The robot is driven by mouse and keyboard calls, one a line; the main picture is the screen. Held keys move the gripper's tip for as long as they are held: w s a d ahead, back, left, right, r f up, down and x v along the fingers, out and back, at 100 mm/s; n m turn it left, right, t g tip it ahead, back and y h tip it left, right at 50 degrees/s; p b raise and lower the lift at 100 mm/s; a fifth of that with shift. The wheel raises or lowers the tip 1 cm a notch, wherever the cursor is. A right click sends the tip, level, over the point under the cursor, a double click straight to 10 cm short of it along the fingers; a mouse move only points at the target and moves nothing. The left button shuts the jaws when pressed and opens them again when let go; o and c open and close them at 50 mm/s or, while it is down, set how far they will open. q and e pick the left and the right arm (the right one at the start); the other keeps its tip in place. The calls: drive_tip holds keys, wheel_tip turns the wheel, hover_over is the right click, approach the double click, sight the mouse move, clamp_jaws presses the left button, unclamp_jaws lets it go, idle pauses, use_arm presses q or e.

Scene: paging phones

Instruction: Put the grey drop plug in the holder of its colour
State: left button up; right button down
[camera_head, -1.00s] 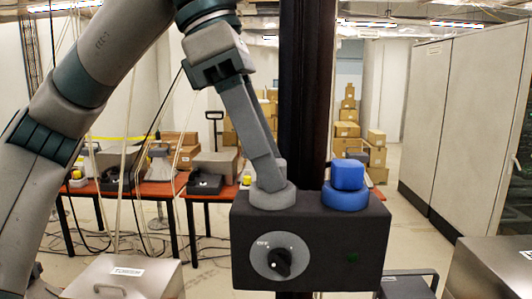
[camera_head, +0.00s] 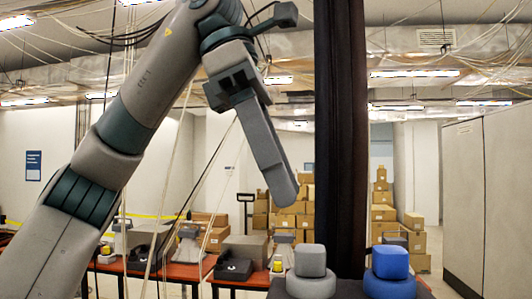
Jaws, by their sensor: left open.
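The grey drop plug (camera_head: 310,260) is a rounded block sitting upright on the grey round holder (camera_head: 311,286), at the bottom of the view. A blue plug (camera_head: 390,262) sits on the blue round holder (camera_head: 389,287) to its right. Both holders stand on a dark box (camera_head: 347,290), mostly cut off by the bottom edge. My left gripper (camera_head: 283,196) is open and empty, above and slightly left of the grey plug, clear of it. Its fingers overlap from this side. My right gripper is not in view.
A dark vertical column (camera_head: 340,130) rises behind the box. Red tables (camera_head: 180,271) with several grey and black devices stand at the back left. Stacked cardboard boxes (camera_head: 383,212) stand farther back, and tall grey cabinets (camera_head: 490,205) on the right. Air around my gripper is free.

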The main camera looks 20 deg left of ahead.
use_arm(q)
drive_tip(key=shift+v, duration=2.2)
drive_tip(key=shift+f, duration=0.1)
